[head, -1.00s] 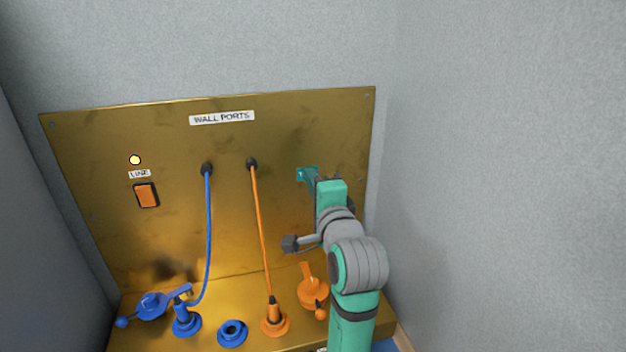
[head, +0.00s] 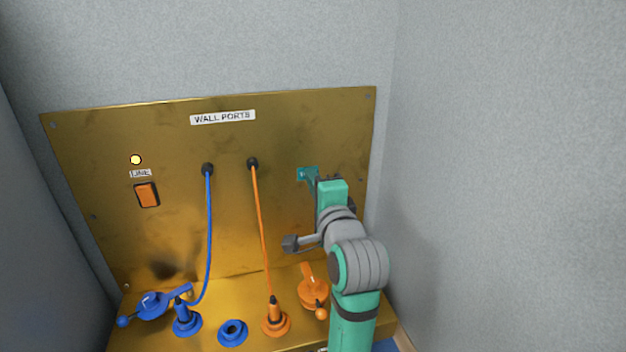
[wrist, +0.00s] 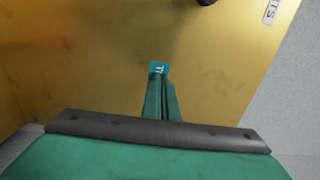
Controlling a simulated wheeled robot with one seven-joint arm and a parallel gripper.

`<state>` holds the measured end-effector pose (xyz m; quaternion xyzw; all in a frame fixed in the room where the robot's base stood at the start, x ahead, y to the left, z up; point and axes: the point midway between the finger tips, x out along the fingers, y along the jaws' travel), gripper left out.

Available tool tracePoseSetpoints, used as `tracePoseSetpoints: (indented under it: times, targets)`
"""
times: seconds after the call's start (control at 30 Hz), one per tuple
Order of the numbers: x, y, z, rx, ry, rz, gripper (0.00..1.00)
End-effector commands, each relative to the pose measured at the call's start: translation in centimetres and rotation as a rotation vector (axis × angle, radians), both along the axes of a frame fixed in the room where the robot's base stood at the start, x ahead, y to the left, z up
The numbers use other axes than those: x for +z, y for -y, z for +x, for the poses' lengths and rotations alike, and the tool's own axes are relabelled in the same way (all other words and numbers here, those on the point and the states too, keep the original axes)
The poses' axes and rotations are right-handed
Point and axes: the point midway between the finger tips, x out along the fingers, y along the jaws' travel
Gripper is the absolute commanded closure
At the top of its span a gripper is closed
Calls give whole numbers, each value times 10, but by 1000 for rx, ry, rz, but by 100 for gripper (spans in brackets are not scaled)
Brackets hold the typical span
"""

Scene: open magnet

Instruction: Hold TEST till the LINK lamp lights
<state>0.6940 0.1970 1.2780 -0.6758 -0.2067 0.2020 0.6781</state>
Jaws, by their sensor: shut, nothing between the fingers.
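No lamp clearly marked LINK shows.
An orange rocker switch (head: 147,195) sits under the lamp. Blue (head: 209,235) and orange (head: 261,230) cables hang to plugs on the ledge. A blue lever (head: 152,305), blue ring (head: 232,333) and orange lever (head: 312,290) stand there too. A grey wall (head: 500,150) is close on the right.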

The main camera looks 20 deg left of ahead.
Motion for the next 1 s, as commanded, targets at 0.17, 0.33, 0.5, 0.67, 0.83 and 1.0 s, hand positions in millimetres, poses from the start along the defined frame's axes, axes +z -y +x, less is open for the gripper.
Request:
tracePoseSetpoints:
  times: [0.17,0.33,0.5,0.67,0.83,1.0]
  targets:
    - [0,0,-11,17,0,0,100]
    - [2,19,-31,15,3,3,100]
    - [2,37,-63,19,3,2,100]
    - [1,58,-86,12,3,2,100]
    - [1,73,-102,6,3,2,100]
    - [1,79,-108,3,1,2,100]
